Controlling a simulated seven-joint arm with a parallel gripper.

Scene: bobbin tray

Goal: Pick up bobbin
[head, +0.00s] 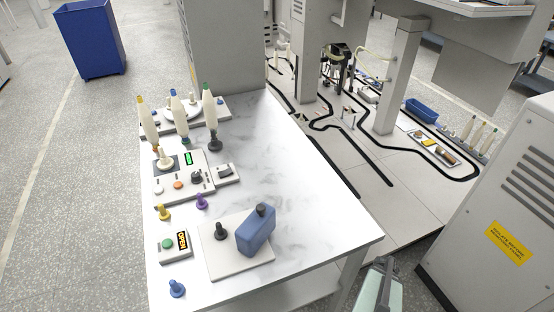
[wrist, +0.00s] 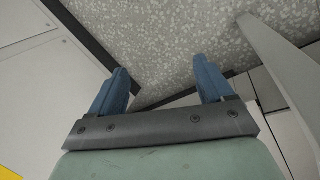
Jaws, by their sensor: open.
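Tall cream bobbins with coloured tips stand at the back of the white table: a yellow-tipped bobbin (head: 148,124), a blue-tipped bobbin (head: 178,112) and a green-tipped bobbin (head: 208,108). More cone-shaped bobbins (head: 480,135) stand at the far right, beside a small tray (head: 423,135) holding dark and brown pieces too small to identify. My gripper (wrist: 161,75) is open and empty in the wrist view, its two blue fingers spread wide over speckled floor. In the head view my pale green wrist shows at the bottom edge, right of the table; no bobbin shows in the wrist view.
On the white table (head: 270,150) stand a control box (head: 178,184), small yellow, purple and blue knob-like pieces, and a plate (head: 218,262) with a blue block (head: 256,232). A grey cabinet (head: 500,210) stands at right. The table's right half is largely clear.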

